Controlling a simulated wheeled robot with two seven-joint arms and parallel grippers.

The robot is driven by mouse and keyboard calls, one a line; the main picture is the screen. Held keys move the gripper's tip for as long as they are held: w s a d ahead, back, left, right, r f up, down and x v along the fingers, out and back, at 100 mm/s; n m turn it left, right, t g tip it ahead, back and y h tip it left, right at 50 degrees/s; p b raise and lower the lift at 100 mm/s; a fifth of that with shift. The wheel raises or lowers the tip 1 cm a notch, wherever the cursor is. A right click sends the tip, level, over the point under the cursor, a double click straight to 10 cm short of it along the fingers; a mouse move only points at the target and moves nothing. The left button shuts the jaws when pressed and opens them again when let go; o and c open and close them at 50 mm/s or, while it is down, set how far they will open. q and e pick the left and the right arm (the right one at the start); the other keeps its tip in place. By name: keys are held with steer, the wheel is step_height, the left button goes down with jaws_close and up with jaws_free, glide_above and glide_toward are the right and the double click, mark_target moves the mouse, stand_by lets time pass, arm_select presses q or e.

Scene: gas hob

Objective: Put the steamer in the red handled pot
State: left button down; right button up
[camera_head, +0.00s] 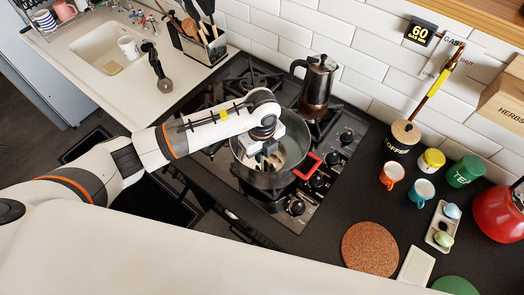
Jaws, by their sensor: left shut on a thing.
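The red handled pot (246,178) is a grey metal pot standing on the gas hob. Its red handle (309,166) points to the right. My left gripper (265,161) reaches down inside the pot's rim from above. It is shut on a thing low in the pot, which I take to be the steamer. The gripper and the rim hide most of it, so I cannot tell whether it touches the pot's bottom. My right gripper is not in view.
A moka pot (317,85) stands behind the pot on the hob. Hob knobs (318,180) line the right side. Cups, jars and a red kettle (498,212) stand on the right counter, near a cork mat (370,248). A sink (103,47) is at the upper left.

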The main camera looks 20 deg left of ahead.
arm_select(q)
steer(key=c, duration=1.3)
jaws_free()
steer(key=shift+r, duration=0.3)
step_height(320, 180, up, 10)
steer(key=b, duration=0.2)
steer(key=shift+r+b, duration=0.25)
steer(key=shift+b, duration=0.15)
steer(key=shift+r, duration=0.55)
